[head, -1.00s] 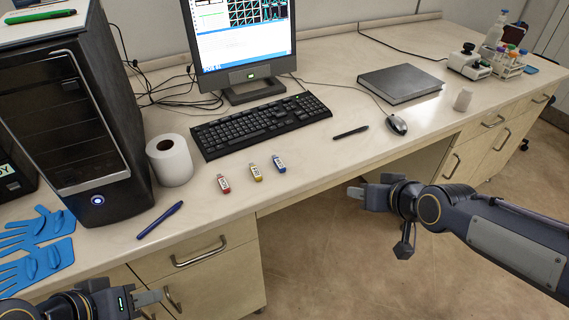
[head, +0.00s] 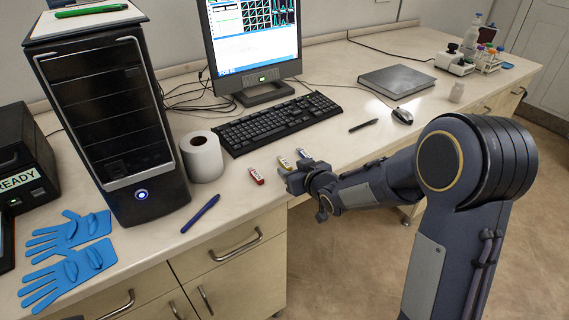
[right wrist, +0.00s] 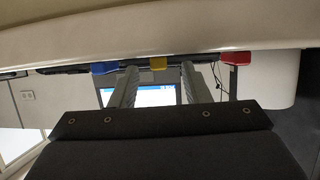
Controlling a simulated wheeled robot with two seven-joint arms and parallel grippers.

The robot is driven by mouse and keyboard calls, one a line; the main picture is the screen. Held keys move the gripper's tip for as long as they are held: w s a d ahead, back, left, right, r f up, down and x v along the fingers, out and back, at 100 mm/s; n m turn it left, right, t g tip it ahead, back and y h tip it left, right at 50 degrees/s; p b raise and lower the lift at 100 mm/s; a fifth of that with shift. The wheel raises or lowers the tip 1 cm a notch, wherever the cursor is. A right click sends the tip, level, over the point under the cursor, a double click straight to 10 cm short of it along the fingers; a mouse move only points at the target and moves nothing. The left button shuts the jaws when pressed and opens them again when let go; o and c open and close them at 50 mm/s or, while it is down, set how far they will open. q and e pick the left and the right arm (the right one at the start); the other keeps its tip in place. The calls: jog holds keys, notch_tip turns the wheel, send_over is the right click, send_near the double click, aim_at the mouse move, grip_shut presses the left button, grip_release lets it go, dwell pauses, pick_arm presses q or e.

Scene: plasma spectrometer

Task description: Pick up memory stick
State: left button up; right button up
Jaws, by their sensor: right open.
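Three memory sticks lie apart in a row near the table's front edge: a red one (head: 257,176), a yellow one (head: 285,163) and a blue one (head: 304,155). My right gripper (head: 290,179) is open at the table's edge, just in front of the yellow and blue sticks, and partly hides them. In the right wrist view, the yellow stick (right wrist: 158,63) shows between the two fingers, the blue stick (right wrist: 103,68) to the left and the red stick (right wrist: 236,58) to the right. Contact cannot be told. My left gripper is not in view.
A paper roll (head: 202,157) and a blue pen (head: 200,213) are left of the sticks. A keyboard (head: 277,122) is behind them. A black pen (head: 363,125) and mouse (head: 402,116) lie to the right. The computer tower (head: 105,120) stands at left, beside blue gloves (head: 70,260).

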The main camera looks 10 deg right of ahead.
jog(key=shift+w+a+f, duration=0.1)
jog(key=shift+w+f, duration=0.05)
jog(key=shift+w, duration=0.25)
jog(key=shift+c, duration=0.2)
grip_shut()
